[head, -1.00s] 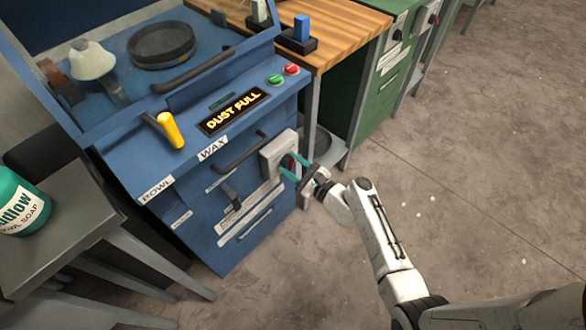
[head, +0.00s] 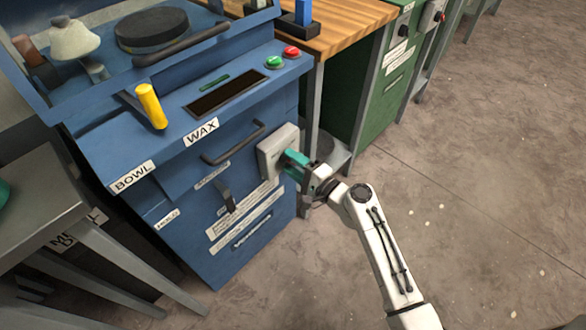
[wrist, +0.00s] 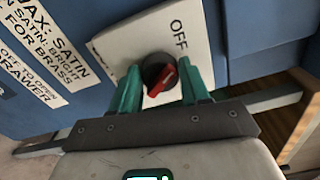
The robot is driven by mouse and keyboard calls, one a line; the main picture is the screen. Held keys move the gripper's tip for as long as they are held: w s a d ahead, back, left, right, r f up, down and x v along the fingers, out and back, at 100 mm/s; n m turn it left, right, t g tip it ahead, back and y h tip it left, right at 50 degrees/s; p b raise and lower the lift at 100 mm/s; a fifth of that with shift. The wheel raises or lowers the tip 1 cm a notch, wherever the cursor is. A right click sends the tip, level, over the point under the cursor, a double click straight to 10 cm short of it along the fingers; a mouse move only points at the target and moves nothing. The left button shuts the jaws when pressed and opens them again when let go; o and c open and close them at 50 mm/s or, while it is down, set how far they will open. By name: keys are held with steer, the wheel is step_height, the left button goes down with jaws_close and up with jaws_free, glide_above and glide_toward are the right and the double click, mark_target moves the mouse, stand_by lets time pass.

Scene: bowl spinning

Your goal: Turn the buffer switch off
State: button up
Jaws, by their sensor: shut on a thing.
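The buffer switch is a black round knob with a red lever (wrist: 161,79) on a pale plate (wrist: 112,42). In the head view my gripper (head: 297,159) is at the grey switch box (head: 273,146) on the right of the blue machine's front. The knob is hidden there by the fingers. The machine's display (head: 226,93) is dark.
Green and red buttons (head: 291,52) sit on the machine's top right. A yellow handle (head: 151,106) and drawer handle (head: 235,145) stick out. A wooden-topped bench (head: 350,28) and green cabinet (head: 385,90) stand behind. The floor at the right is clear.

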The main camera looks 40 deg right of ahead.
steer(key=shift+f+n+b, duration=0.15)
steer(key=shift+n+b, duration=0.6)
steer(key=shift+n, duration=0.25)
steer(key=o, duration=1)
steer(key=shift+o, duration=0.2)
steer(key=s, duration=1)
steer(key=shift+s+d, duration=0.15)
steer(key=shift+s, duration=0.25)
